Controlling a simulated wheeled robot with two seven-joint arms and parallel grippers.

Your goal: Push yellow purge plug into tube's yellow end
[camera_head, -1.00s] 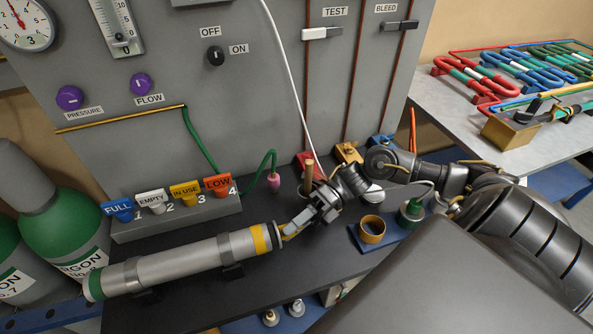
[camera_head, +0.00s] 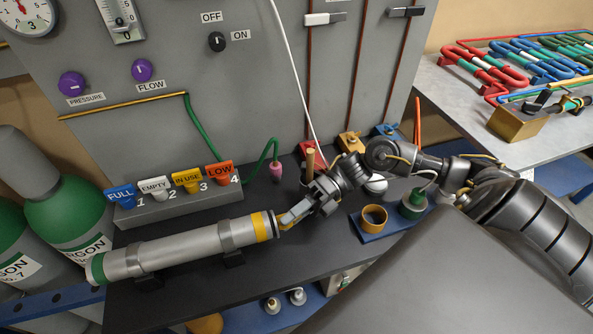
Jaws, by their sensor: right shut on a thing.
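The grey metal tube (camera_head: 190,247) lies on the dark bench, held by dark supports. Its green-banded end (camera_head: 97,267) is at the left and its yellow-banded end (camera_head: 262,226) is at the right. My right gripper (camera_head: 286,221) is shut at the mouth of the yellow end, with its fingers angled down-left toward it. A small yellow piece, the purge plug (camera_head: 288,227), shows between and below the fingers; most of it is hidden. I cannot tell whether any of it is inside the tube. My left gripper is not in view.
Behind the tube stands a block with tags FULL, EMPTY, IN USE and LOW (camera_head: 218,176). A blue plate with a yellow ring (camera_head: 374,216) and a green-based fitting (camera_head: 413,204) is right of my gripper. Green cylinders (camera_head: 70,215) stand at left.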

